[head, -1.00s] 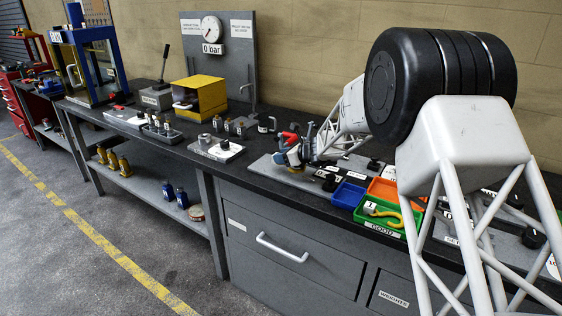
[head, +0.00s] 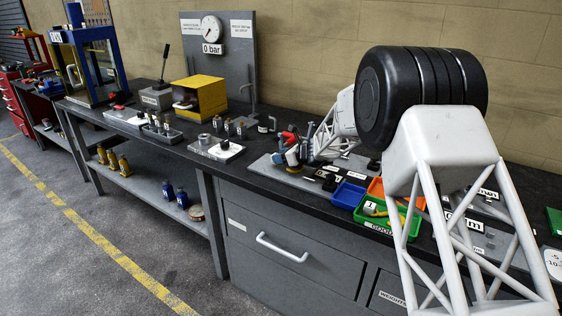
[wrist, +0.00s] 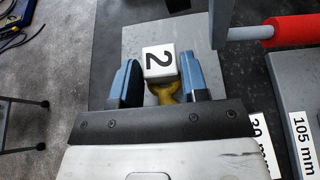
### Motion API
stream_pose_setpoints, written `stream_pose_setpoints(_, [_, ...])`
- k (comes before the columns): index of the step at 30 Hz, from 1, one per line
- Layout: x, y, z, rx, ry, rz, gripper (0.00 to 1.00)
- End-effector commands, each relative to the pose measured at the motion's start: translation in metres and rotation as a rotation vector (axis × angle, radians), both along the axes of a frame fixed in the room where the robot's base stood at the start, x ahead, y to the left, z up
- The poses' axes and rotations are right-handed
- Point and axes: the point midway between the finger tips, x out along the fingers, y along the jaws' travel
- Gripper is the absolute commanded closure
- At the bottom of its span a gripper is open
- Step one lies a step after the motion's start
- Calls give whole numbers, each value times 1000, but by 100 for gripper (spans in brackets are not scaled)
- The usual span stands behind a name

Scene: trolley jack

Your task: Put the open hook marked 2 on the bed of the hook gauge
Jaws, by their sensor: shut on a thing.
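My gripper (wrist: 161,82) shows in the wrist view with its blue fingers on both sides of a yellow hook (wrist: 167,93). It is shut on this hook, which carries a white tag marked 2 (wrist: 159,61). Most of the hook is hidden behind the tag and fingers. A grey plate (wrist: 137,38) lies below it; I cannot tell whether the hook touches it. In the head view my gripper (head: 291,157) is over the left part of a grey plate (head: 262,166) on the bench, beside something red and blue. I cannot tell clearly which part is the gauge's bed.
A metal rod with a red grip (wrist: 290,30) is close at the right of my gripper. A plate labelled 105 mm (wrist: 299,130) lies farther right. Blue (head: 347,195), orange (head: 377,188) and green (head: 362,219) trays stand at the bench front; the green one holds a hook tagged 1.

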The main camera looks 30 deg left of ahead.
Motion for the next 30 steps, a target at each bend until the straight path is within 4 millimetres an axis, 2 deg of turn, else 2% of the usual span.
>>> stream_pose_setpoints(6, [0, 0, -16, 1, 0, -1, 94])
stream_pose_setpoints(20, [0, 0, -20, 1, 0, 0, 94])
stream_pose_setpoints(21, [0, 0, -21, 0, 0, 0, 53])
stream_pose_setpoints(25, [0, 0, -21, 0, 0, 0, 33])
stream_pose_setpoints(30, [0, 0, -21, 0, 0, 0, 33])
